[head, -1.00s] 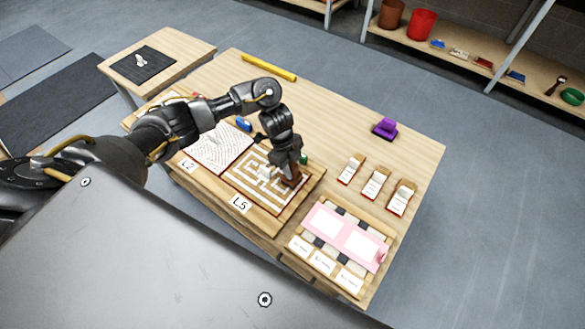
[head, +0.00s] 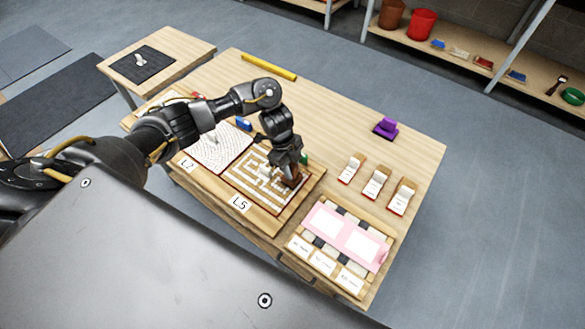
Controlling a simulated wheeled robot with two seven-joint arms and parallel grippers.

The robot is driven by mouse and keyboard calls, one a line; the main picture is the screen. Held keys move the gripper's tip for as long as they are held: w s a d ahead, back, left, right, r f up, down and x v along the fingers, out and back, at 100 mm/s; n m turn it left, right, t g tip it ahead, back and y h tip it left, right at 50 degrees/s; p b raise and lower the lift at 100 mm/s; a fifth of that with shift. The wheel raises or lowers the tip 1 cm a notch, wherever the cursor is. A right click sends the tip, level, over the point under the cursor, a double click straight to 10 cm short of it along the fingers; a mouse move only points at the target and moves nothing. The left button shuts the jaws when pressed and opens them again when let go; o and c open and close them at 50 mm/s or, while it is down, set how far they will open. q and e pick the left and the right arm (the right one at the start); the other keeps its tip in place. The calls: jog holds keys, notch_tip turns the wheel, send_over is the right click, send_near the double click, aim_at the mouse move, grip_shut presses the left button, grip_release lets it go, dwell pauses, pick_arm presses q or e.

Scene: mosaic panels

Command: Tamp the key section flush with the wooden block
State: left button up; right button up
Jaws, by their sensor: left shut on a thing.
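My left gripper (head: 290,168) reaches down over the right part of the panel marked L5 (head: 262,206). It is shut on a brown wooden block (head: 292,180), held low at the panel's surface. I cannot tell whether the block touches the panel or is slightly above it. The panel shows a white key pattern (head: 258,184) on a brown ground. A whitish raised piece (head: 265,170) shows just left of the block. The gripper and block hide the panel's right part, so I cannot tell how level the key section there lies. My right gripper is not in view.
A panel marked L2 (head: 214,150) adjoins on the left. A pink sheet (head: 345,236) lies on a tray at the right, below several labelled sample blocks (head: 375,184). A purple object (head: 386,128) and a yellow bar (head: 268,66) lie farther back. The table's back middle is clear.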

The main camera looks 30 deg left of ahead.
pick_arm(q)
jog(key=shift+f, duration=0.2)
jog(key=shift+f, duration=0.1)
